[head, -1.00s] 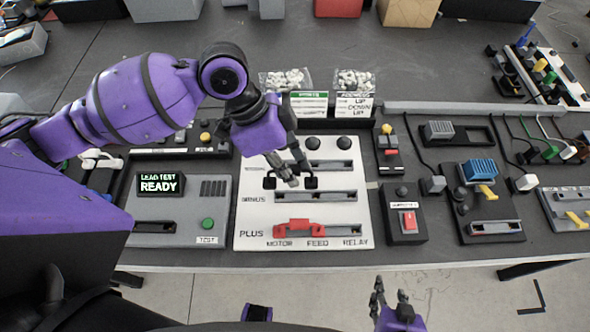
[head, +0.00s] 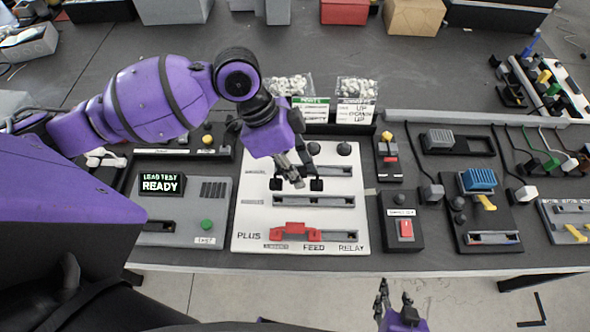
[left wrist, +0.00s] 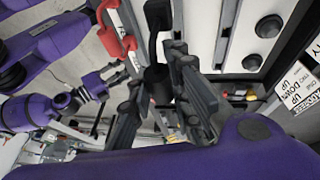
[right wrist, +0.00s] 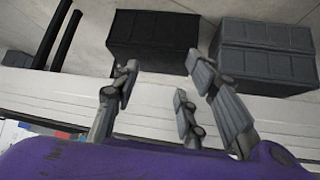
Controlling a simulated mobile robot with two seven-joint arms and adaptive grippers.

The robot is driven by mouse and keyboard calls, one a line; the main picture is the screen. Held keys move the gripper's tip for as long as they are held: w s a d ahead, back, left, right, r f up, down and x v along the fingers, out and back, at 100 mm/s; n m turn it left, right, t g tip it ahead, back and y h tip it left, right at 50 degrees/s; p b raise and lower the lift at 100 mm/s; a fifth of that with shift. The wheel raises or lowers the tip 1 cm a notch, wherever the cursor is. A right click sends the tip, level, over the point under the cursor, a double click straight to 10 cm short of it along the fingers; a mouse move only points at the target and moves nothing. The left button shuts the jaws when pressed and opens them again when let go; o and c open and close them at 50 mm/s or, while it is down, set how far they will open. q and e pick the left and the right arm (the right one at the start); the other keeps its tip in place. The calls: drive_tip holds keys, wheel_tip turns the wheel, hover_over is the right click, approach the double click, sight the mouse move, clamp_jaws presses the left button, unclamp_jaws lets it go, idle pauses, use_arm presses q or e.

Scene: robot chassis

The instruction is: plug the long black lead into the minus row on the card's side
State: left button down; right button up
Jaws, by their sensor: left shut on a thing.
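The white board (head: 243,222) has three slotted rows; the middle one (head: 330,201) lines up with a blurred label, above the PLUS row (head: 340,236). My left gripper (head: 297,180) is shut on the long black lead (head: 316,184), whose two black ends show either side of the fingers, between the top slot and the middle row. The lead also shows in the left wrist view (left wrist: 156,75). Whether its ends touch the board cannot be told. A white card (head: 356,112) stands behind the board. My right gripper (head: 392,302) is open and empty, off the table's front edge.
Two black knobs (head: 344,149) are at the board's top. The LEAD TEST unit (head: 180,212) stands left, a red-switch box (head: 404,229) right. Bags of white pieces (head: 357,88) lie behind.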

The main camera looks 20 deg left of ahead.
use_arm(q)
wheel_tip(320, 180, down, 5)
drive_tip(key=shift+f+b, duration=0.2)
drive_tip(key=shift+b, duration=0.6)
drive_tip(key=shift+f, duration=0.2)
use_arm(e)
drive_tip(key=shift+s+f, duration=0.15)
drive_tip(key=shift+f, duration=0.55)
drive_tip(key=shift+s+d, duration=0.1)
use_arm(q)
drive_tip(key=shift+r, duration=0.1)
use_arm(e)
drive_tip(key=shift+s+d+f, duration=0.15)
drive_tip(key=shift+s+d, duration=0.1)
drive_tip(key=shift+s, duration=0.1)
